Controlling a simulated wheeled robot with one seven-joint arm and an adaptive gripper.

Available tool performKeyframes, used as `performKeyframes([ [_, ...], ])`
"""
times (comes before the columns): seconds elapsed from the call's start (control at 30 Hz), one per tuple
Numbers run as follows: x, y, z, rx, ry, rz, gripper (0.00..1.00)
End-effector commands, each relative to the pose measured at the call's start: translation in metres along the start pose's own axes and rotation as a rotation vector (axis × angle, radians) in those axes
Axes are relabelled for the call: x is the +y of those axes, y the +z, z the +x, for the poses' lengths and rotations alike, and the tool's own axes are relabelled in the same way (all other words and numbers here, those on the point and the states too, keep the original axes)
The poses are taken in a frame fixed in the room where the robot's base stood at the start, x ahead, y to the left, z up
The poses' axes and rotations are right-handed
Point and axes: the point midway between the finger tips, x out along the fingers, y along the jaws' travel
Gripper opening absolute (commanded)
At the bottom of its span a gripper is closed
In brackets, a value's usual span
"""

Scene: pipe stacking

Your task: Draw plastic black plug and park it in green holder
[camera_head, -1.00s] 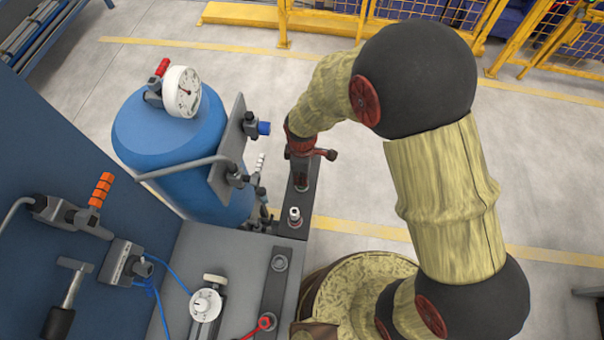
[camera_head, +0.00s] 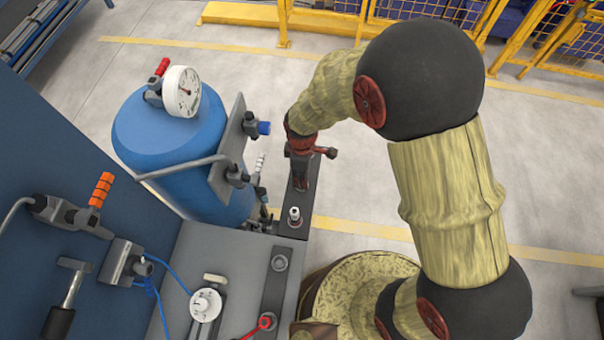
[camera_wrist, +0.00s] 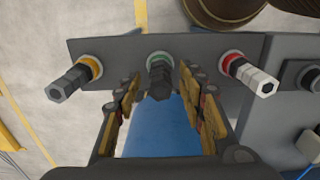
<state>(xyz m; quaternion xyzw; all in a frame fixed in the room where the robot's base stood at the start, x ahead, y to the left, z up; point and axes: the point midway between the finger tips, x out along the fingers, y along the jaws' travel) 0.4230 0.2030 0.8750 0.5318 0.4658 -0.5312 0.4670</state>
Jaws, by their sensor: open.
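My gripper (camera_wrist: 160,92) is open, its fingers on both sides of a black plug (camera_wrist: 159,80) in the wrist view. That plug sits in the green holder (camera_wrist: 159,58) in the middle of a dark bar (camera_wrist: 118,50). I cannot tell whether the fingers touch it. A dark grey plug (camera_wrist: 68,83) stands in the yellow holder (camera_wrist: 92,66) at left. A white plug (camera_wrist: 258,80) stands in the red holder (camera_wrist: 231,62) at right; it also shows in the head view (camera_head: 294,213). In the head view my gripper (camera_head: 301,180) is down at the bar and hides the other plugs.
A blue tank (camera_head: 165,150) with a gauge (camera_head: 182,92) stands just left of the bar. A grey worktop (camera_head: 235,262) with a dial (camera_head: 205,305) and blue cable lies at the near end. Open floor is to the right, with yellow fencing at the back.

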Motion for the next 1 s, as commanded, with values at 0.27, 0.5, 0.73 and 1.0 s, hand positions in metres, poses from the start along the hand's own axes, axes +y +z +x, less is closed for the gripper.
performKeyframes([
  [0.27, 0.001, -0.001, -0.054, 0.003, 0.005, 0.000, 0.40],
  [0.5, 0.001, -0.001, -0.095, 0.002, 0.003, 0.000, 0.40],
  [0.73, 0.000, 0.000, -0.111, 0.000, 0.000, 0.000, 0.40],
  [1.0, 0.000, 0.000, -0.112, 0.000, 0.000, 0.007, 0.40],
])
